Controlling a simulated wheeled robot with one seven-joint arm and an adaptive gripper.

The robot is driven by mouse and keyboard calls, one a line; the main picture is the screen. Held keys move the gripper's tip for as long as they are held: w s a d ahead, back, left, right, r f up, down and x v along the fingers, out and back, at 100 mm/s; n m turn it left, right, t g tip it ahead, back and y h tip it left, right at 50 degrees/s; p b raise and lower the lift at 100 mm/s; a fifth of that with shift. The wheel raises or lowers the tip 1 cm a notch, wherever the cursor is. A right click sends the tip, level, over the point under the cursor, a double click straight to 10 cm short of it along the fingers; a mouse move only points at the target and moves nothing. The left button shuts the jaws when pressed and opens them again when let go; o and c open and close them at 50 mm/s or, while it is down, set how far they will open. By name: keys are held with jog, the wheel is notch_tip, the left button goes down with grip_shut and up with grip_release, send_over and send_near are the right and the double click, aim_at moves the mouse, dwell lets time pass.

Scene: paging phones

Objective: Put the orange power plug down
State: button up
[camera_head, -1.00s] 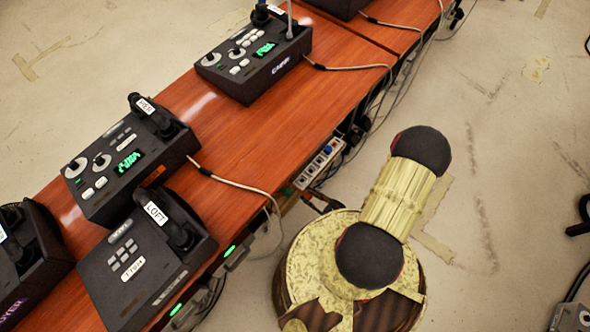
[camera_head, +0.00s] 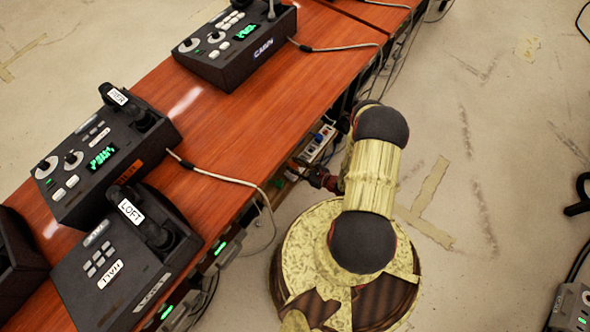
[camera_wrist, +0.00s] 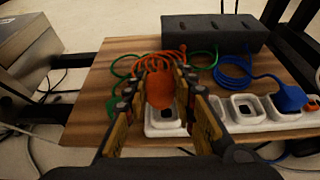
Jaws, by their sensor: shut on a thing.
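The orange power plug (camera_wrist: 160,88) is between the fingers of my gripper (camera_wrist: 158,98) in the wrist view, and the gripper is shut on it. Its coiled orange cord (camera_wrist: 128,66) runs behind it on a wooden board (camera_wrist: 92,115). The plug appears over or just in front of a white power strip (camera_wrist: 270,115). I cannot tell whether it touches the strip. In the head view my gripper (camera_head: 322,180) is small and partly hidden beside the table edge, near the strip (camera_head: 318,143); the plug cannot be made out there.
A blue plug (camera_wrist: 290,97) sits on the strip at the right. A dark box (camera_wrist: 212,33) stands behind, with green and blue cords before it. Paging phones (camera_head: 130,250) stand on the red-brown table (camera_head: 240,130). Open floor lies to the right of my arm.

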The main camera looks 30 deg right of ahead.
aim_at(295, 168)
jog(key=shift+w+d+f, duration=0.15)
jog(key=shift+w+f, duration=0.2)
jog(key=shift+f, duration=0.1)
jog(key=shift+w+d+f+b, duration=0.15)
jog(key=shift+f+b, duration=0.75)
jog(key=shift+f, duration=0.7)
jog(key=shift+f, duration=0.3)
jog(key=o, duration=1.1)
jog(key=shift+c, duration=0.2)
jog(key=shift+o, duration=0.5)
jog(key=shift+r, duration=0.15)
jog(key=shift+r, duration=0.2)
jog(key=p+v, duration=0.3)
jog(key=v, duration=0.9)
jog(key=shift+p, duration=0.35)
jog(key=shift+f, duration=0.1)
